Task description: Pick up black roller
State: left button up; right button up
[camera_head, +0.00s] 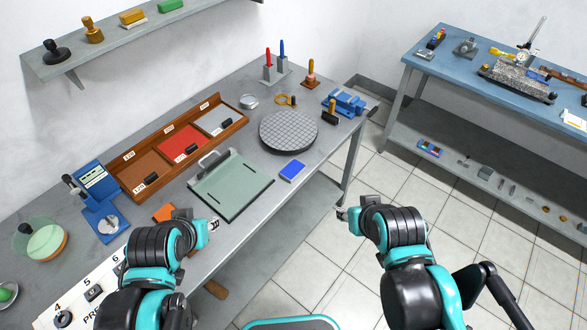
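A dark roller with a wooden handle (331,118) is on the table in front of the blue vise. Small black cylinders also lie in the wooden tray: one in the brown section (151,178), one in the red section (191,149), one in the grey section (227,122). I cannot tell which of these is the black roller. My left gripper (214,224) is over the table's front edge, near the green board, and looks open and empty. My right gripper (341,214) is over the floor off the table's front edge, apart from everything, and looks open and empty.
The grey table (250,205) carries a green board (232,187), a round grid plate (288,131), a blue pad (292,171) and a blue vise (344,102). Red and blue upright tools (275,68) stand at the back. A second blue bench (450,70) is at right.

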aim_at(329, 116)
jog(key=u, duration=0.3)
jog(key=l+u, duration=0.55)
jog(key=u, duration=0.2)
jog(key=l+u, duration=0.5)
jog(key=l, duration=0.65)
jog(key=k+l+u, duration=0.15)
jog(key=l, duration=0.6)
jog(key=i, duration=0.3)
